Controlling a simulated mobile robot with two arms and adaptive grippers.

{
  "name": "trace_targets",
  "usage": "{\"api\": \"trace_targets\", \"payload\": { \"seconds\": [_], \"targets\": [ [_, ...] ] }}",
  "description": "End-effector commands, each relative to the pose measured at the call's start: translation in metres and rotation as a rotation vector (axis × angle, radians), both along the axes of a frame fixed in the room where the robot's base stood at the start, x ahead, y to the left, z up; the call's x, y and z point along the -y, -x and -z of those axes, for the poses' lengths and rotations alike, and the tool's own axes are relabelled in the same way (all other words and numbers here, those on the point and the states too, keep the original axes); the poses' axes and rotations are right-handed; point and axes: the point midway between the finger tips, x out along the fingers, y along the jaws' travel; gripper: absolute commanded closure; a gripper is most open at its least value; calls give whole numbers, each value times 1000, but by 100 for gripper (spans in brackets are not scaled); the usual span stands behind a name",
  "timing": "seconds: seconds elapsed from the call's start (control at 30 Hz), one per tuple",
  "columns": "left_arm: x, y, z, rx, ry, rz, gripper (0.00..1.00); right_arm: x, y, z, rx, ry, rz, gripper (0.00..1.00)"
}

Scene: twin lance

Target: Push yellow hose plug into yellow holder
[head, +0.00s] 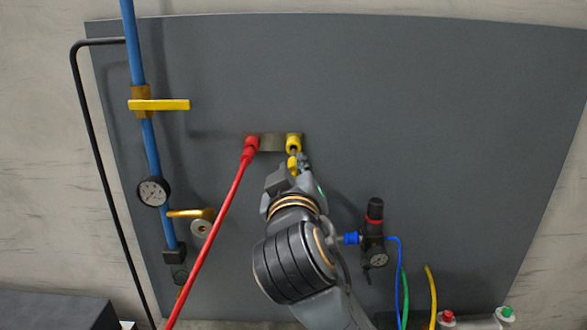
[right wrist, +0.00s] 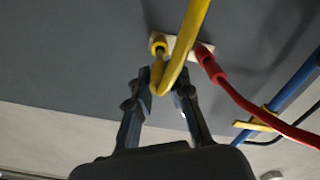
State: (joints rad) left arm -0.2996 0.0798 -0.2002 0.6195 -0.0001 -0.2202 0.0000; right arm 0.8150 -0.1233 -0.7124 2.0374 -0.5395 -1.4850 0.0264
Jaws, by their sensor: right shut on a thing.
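The yellow holder (head: 293,141) sits at the right end of a small metal plate on the grey panel, and it also shows in the right wrist view (right wrist: 158,45). My right gripper (head: 298,165) is just below it, shut on the yellow hose plug (head: 292,167). In the right wrist view the plug (right wrist: 157,76) is between the fingertips (right wrist: 160,92), with its narrow tip at the holder's mouth. I cannot tell how deep the tip is. The yellow hose (right wrist: 196,22) bends away from the plug across the fingers. My left gripper is not in view.
A red plug (head: 251,146) with a red hose (head: 208,240) is in the left end of the plate (head: 272,142). A blue pipe (head: 148,140) with a yellow valve handle (head: 165,104) and gauge (head: 153,191) stands left. A black regulator (head: 374,235) is right of my arm.

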Motion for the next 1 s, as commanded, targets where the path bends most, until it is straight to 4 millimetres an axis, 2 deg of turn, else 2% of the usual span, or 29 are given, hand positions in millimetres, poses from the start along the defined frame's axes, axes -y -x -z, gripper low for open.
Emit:
{"api": "trace_targets", "payload": {
  "seconds": [1.0],
  "targets": [
    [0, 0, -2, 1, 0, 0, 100, 0, -15, -1, 1, -1, 0, 100]
  ]
}}
